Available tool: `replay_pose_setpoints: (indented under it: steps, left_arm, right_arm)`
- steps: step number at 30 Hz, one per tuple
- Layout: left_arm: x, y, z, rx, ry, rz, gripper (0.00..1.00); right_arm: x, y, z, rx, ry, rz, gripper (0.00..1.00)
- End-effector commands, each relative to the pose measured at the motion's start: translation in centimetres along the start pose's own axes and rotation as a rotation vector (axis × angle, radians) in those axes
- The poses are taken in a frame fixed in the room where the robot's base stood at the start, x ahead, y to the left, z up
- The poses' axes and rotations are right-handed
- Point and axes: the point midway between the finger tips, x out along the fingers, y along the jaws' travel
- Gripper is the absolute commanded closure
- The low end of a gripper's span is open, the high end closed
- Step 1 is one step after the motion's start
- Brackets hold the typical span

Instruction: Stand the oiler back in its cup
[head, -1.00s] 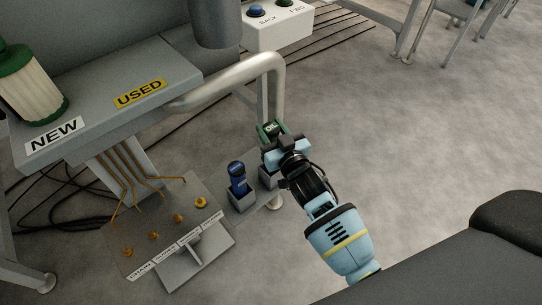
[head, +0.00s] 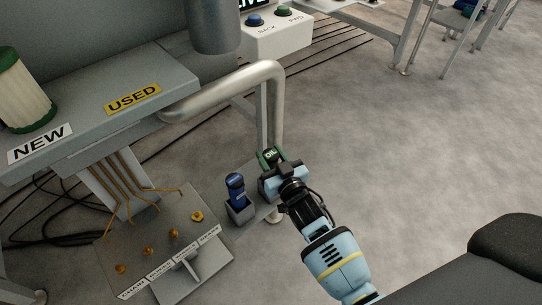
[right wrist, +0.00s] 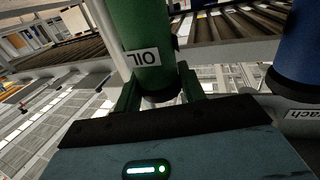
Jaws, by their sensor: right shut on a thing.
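The oiler (head: 271,155) is a green bottle with a white OIL label. In the head view it shows just past my right gripper (head: 272,160), beside the bent grey pipe. My right gripper is shut on it. In the right wrist view the oiler (right wrist: 140,30) stands between my green fingers (right wrist: 158,95), its label upside down, its dark end near the gripper body and its other end out of frame. A small grey cup (head: 264,190) shows partly under my gripper; whether the oiler is inside it is hidden. My left gripper is not in view.
A blue bottle (head: 235,185) stands in a grey cup (head: 241,214) just left of my gripper. The bent pipe (head: 276,95) rises close behind. A plate with brass fittings (head: 150,245) is at lower left, the NEW/USED shelf (head: 80,125) above it.

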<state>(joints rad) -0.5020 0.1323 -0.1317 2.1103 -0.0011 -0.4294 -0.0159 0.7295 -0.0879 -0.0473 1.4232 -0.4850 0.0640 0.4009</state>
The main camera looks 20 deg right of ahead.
Motion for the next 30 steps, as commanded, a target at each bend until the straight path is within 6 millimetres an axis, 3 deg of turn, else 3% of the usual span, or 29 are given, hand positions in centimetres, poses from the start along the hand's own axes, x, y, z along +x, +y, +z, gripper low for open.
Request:
replay_pose_setpoints:
  steps: [4, 5, 9, 20, 26, 30]
  left_arm:
    - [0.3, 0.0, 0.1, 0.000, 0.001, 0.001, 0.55]
    - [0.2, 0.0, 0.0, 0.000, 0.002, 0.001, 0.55]
    - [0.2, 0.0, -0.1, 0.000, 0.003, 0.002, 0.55]
    - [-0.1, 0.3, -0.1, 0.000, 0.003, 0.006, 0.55]
    - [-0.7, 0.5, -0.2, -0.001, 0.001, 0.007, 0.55]
    - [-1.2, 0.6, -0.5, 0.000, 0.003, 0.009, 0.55]
  right_arm:
    - [0.0, 0.0, 0.3, 0.000, 0.002, -0.001, 1.00]
    - [0.0, 0.0, 0.4, 0.000, -0.001, 0.000, 0.56]
    - [0.0, 0.0, 0.3, 0.000, 0.000, 0.000, 0.38]
    - [0.0, 0.0, -0.1, -0.001, 0.000, 0.000, 0.38]
    - [-2.4, 0.0, -0.1, 0.000, -0.002, 0.000, 0.38]
    - [-5.1, 0.0, -0.1, 0.001, -0.002, 0.000, 0.38]
